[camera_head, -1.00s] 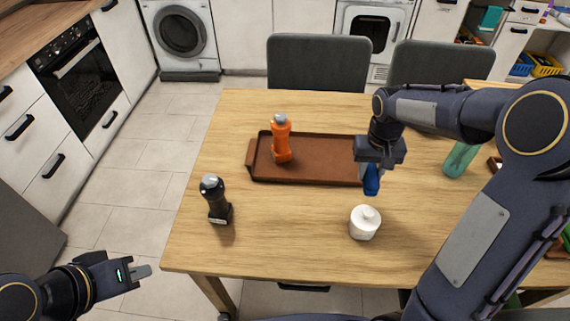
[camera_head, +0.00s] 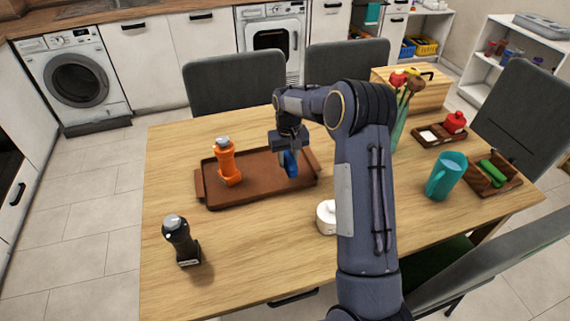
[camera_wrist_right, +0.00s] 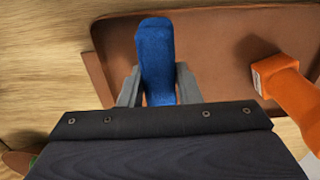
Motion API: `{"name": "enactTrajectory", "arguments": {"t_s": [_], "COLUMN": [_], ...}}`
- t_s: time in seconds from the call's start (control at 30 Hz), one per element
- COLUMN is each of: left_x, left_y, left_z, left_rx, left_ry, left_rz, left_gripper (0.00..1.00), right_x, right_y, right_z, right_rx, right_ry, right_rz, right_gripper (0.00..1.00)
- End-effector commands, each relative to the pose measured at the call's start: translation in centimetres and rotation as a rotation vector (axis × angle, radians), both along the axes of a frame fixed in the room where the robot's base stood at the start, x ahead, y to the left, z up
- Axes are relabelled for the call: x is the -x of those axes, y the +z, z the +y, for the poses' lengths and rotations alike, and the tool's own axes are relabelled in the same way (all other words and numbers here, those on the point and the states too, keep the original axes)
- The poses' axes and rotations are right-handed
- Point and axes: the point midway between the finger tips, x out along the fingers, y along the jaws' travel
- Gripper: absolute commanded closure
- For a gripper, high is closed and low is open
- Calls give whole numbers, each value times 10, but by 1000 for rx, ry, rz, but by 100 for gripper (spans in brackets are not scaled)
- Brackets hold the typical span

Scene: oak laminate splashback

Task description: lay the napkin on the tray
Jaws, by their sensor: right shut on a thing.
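The napkin (camera_head: 290,164) is a blue folded cloth held at the right end of the tray. My right gripper (camera_head: 289,152) is shut on it. In the right wrist view the napkin (camera_wrist_right: 156,60) stands out between the two grey fingers, with the brown tray (camera_wrist_right: 215,45) behind it. In the head view the tray (camera_head: 245,190) is a brown rectangle with raised end handles. I cannot tell whether the napkin touches its floor. An orange bottle (camera_head: 228,163) stands on the tray's left part; it also shows in the right wrist view (camera_wrist_right: 285,85). My left gripper is out of view.
A dark bottle (camera_head: 182,242) stands at the table's front left. A white lidded pot (camera_head: 326,217) is partly hidden by my right arm. A teal pitcher (camera_head: 446,176), small wooden trays and a vase stand to the right. The table's front middle is bare.

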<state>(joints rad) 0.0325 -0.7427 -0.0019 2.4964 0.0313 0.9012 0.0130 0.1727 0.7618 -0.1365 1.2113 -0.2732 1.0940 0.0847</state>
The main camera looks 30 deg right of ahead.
Motion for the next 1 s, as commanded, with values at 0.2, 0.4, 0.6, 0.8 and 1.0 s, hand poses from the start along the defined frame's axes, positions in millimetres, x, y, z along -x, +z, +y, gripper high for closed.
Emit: {"name": "enactTrajectory", "arguments": {"t_s": [0.2,0.4,0.6,0.8,1.0], "left_x": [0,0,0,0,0], "left_y": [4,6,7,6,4], "left_z": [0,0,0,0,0], "left_rx": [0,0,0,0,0], "left_ry": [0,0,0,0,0], "left_rz": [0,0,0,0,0], "left_gripper": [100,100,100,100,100], "right_x": [-15,-20,-20,-20,-20], "right_y": [-18,-37,-55,-56,-58], "right_z": [-3,-4,-4,-4,-4], "right_rx": [0,-1,0,0,0], "right_ry": [-1,0,0,0,0], "right_rz": [0,3,0,-1,0], "right_gripper": [92,92,92,92,58]}}
